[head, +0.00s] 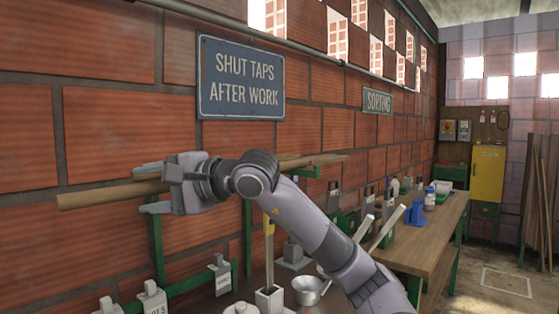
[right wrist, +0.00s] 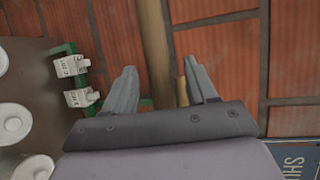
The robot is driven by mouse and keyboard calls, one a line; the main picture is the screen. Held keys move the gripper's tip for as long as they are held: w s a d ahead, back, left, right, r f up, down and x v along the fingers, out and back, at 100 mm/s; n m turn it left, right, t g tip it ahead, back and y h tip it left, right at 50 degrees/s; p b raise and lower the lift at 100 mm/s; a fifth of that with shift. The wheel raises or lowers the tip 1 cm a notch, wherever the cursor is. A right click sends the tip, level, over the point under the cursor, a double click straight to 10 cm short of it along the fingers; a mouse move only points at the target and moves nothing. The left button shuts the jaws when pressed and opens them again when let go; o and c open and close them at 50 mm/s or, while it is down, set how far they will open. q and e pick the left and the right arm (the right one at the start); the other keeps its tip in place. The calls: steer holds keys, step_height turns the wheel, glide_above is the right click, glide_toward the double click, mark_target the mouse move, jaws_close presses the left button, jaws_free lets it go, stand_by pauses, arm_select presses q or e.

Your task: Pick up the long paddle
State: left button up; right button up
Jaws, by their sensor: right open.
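The long wooden paddle (head: 105,194) lies level along the brick wall, on green brackets. Its handle end points left, and its flatter part (head: 315,160) shows to the right behind my arm. My right gripper (head: 148,188) is open at the handle, with one finger above it and one below. In the right wrist view the paddle shaft (right wrist: 156,55) runs between the two spread fingers of the gripper (right wrist: 163,82), with gaps at both sides. The middle of the paddle is hidden by my gripper and wrist. My left gripper is not in view.
Below stand a yellow-handled tool (head: 268,243) in a grey holder, a metal pot (head: 309,291) and small labelled blocks (head: 221,274). A wooden workbench (head: 428,243) with bottles runs along the wall at right. A blue sign (head: 241,79) hangs above. Floor is free at the far right.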

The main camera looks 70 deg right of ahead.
steer(key=shift+w+a+f, duration=0.1)
steer(key=shift+w+f, duration=0.05)
steer(key=shift+w, duration=0.55)
jaws_close()
steer(key=shift+r, duration=0.2)
